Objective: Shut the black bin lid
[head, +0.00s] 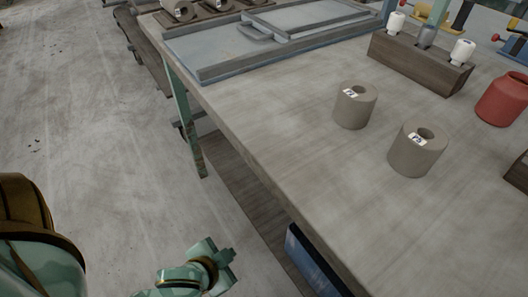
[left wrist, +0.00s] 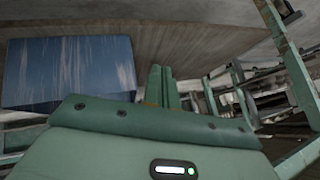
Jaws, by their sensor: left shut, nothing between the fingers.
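No black bin or lid can be made out with certainty in either view. A dark blue flat-faced thing (head: 312,262) shows below the front edge of the table in the head view. A similar streaked blue panel (left wrist: 70,72) stands at the left in the left wrist view; I cannot tell whether it belongs to a bin. My left gripper (head: 226,256) is low in front of the table, to the left of the blue thing and apart from it. Its fingers (left wrist: 162,86) are shut and empty, to the right of the panel in the wrist view. My right gripper is out of view.
The grey worktable (head: 270,130) has a long front edge above the blue thing. On it stand two clay cylinders (head: 354,108) (head: 416,152), a wooden block with bottles (head: 420,62) and a red jar (head: 502,100). Floor (head: 90,130) left of the table is clear.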

